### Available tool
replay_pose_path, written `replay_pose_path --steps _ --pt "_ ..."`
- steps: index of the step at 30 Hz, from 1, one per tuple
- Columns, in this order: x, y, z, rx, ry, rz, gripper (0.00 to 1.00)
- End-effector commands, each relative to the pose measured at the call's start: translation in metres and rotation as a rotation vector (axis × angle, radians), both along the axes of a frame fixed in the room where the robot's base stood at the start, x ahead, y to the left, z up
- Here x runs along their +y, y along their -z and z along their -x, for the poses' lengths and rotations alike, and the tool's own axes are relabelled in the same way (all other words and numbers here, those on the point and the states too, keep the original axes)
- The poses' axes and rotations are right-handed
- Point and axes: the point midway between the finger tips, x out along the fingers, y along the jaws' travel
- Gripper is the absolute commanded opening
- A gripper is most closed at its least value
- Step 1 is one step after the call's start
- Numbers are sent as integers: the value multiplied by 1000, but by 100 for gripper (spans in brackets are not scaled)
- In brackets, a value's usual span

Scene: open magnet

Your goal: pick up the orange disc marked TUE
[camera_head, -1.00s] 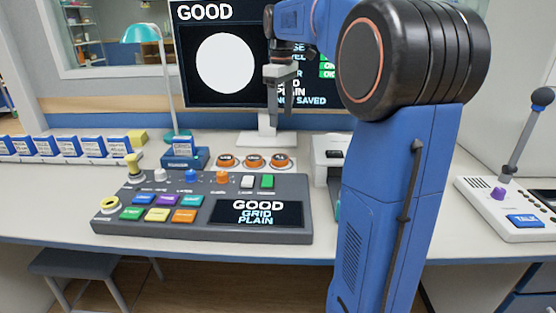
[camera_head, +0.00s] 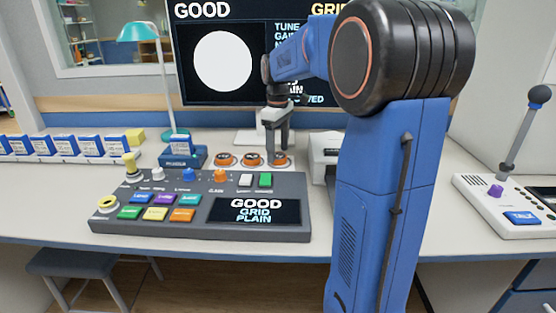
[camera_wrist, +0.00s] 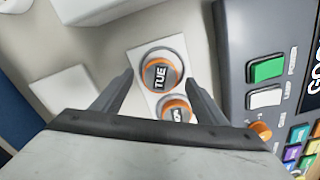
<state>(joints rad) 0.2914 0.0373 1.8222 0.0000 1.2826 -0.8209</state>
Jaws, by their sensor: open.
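The orange disc marked TUE (camera_wrist: 158,76) lies on a white plate in the wrist view, its label turned sideways. It appears to be the rightmost of three orange discs in the head view (camera_head: 281,161), partly covered by my gripper. My gripper (camera_wrist: 163,80) is open and empty, with one finger on each side of the TUE disc in the picture. In the head view my gripper (camera_head: 276,150) points down over the right end of the row. I cannot tell its exact height above the disc. A second orange disc (camera_wrist: 177,108) is partly hidden behind my gripper's palm.
The grey console (camera_head: 165,228) with buttons, knobs and a screen stands just in front of the discs. The monitor (camera_head: 187,85) stands behind them, a lamp (camera_head: 140,34) to the left. A white device (camera_head: 324,150) is close on the right.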

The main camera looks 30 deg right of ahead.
Motion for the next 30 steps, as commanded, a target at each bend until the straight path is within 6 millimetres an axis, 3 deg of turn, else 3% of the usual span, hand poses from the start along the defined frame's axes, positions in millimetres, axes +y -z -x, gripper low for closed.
replay_pose_path --steps 4,12,18,26,30 --pt "0 13 1 0 0 0 66" --pt "0 15 0 -1 0 0 66" --pt "0 14 0 -1 0 0 21" --pt "0 14 0 -1 0 0 21" --pt "0 4 0 -2 0 1 21"
